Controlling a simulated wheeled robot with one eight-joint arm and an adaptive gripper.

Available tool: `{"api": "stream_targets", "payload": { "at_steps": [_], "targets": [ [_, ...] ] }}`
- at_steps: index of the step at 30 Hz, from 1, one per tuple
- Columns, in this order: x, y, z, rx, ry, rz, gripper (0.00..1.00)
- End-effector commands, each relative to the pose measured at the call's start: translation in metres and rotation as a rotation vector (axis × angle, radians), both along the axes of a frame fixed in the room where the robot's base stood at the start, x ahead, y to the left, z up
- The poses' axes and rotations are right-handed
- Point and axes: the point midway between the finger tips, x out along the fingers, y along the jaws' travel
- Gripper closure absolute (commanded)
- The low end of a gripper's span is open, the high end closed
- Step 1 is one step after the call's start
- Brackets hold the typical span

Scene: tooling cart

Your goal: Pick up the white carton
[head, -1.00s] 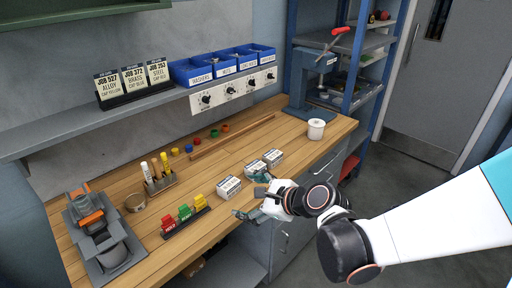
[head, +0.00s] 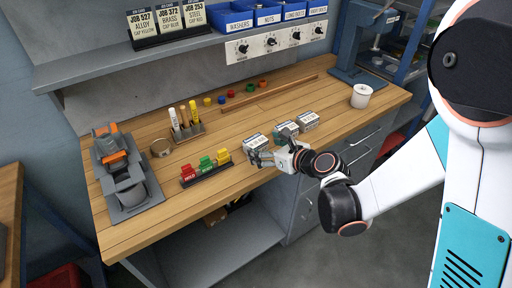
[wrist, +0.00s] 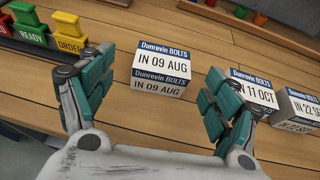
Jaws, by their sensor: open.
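Three white cartons with dark blue bands stand in a row on the wooden bench. The left one, labelled "IN 09 AUG", shows in the head view (head: 257,142) and the wrist view (wrist: 160,72). The middle one reads "IN 11 OCT" (wrist: 254,88); the right one reads "IN 22 SE…" (wrist: 299,107), partly cut off. My gripper (head: 271,149) is open and empty at the bench's front edge. In the wrist view its teal-padded fingers (wrist: 153,83) spread either side of the left carton, which lies ahead of them. The right finger overlaps the middle carton in the picture.
A white cup (head: 361,97) stands to the right. A wooden strip (head: 270,94) lies behind. Bare bench lies between the strip and the cartons.

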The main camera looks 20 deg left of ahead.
Motion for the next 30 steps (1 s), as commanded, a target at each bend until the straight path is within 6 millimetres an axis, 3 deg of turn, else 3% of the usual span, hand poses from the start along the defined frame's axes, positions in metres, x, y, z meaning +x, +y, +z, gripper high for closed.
{"api": "stream_targets", "payload": {
  "at_steps": [8,16,23,26,30],
  "targets": [
    [0.010,0.011,-0.009,0.000,0.000,0.001,0.18],
    [0.030,0.037,-0.025,-0.001,-0.001,0.002,0.18],
    [0.032,0.039,-0.024,-0.001,-0.001,0.000,0.18],
    [0.032,0.039,-0.024,-0.001,-0.001,0.000,0.36],
    [0.032,0.039,-0.024,-0.001,-0.001,0.000,0.68]
  ]
}}
